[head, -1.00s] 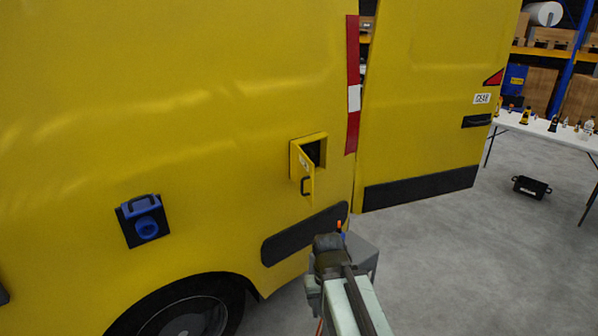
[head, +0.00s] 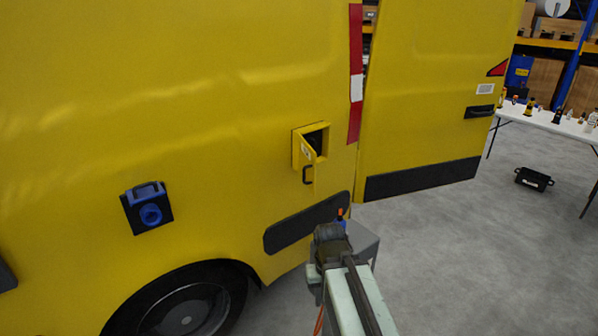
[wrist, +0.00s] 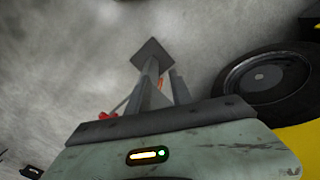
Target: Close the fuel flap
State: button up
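The fuel flap (head: 307,158) is a small yellow door with a dark handle on the side of the yellow van. It stands ajar in the head view, swung outward, with the dark recess (head: 317,139) showing behind it. My gripper (head: 340,214) is in front of and below the flap, to its right, apart from it. Its fingertips show only as small orange and blue tips, so I cannot tell whether it is open or shut. The flap is not in the wrist view, which looks at the floor and a wheel (wrist: 265,85).
A blue fitting on a black plate (head: 148,208) sits on the van side, left of the flap. A yellow rear door (head: 430,100) stands open on the right. A white table (head: 545,122) and a black crate (head: 534,179) are beyond. Grey floor is clear between.

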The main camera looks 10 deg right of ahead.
aim_at(308, 155)
jog(key=k, duration=0.55)
jog(key=u, duration=0.35)
jog(key=i, duration=1.25)
jog(key=u, duration=0.7)
jog(key=k, duration=0.8)
jog(key=u, duration=0.15)
jog(key=i, duration=0.95)
jog(key=z, duration=0.05)
